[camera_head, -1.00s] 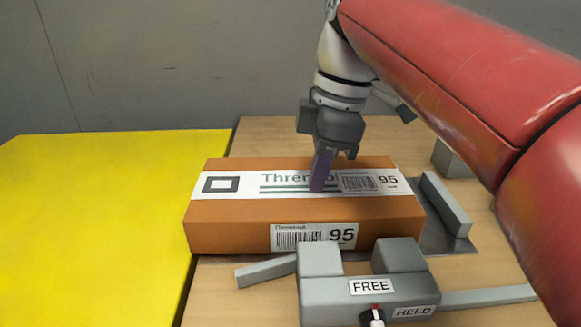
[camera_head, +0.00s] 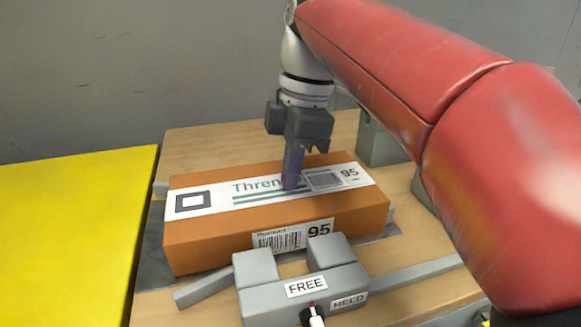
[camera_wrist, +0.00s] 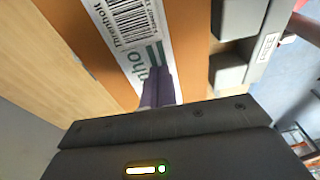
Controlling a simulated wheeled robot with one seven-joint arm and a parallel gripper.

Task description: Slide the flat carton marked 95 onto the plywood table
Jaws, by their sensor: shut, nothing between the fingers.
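The flat orange-brown carton (camera_head: 215,236) lies level on the plywood table (camera_head: 210,136), over a dark grey plate (camera_head: 152,262). It has a white band and a front label marked 95; its top label also shows 95. My gripper (camera_head: 290,186) points down with its purple fingers shut and empty. The fingertips appear to rest on the carton's top, around its middle, beside the top label. In the wrist view the fingers (camera_wrist: 158,88) stand over the white band of the carton (camera_wrist: 190,20), partly covering the printed name.
A grey fixture (camera_head: 262,306) with two blocks, FREE and HELD signs and a knob stands close before the carton. Grey rails (camera_head: 408,277) run beside it. A grey block (camera_head: 380,142) stands behind right. A yellow surface (camera_head: 65,220) lies left across a gap.

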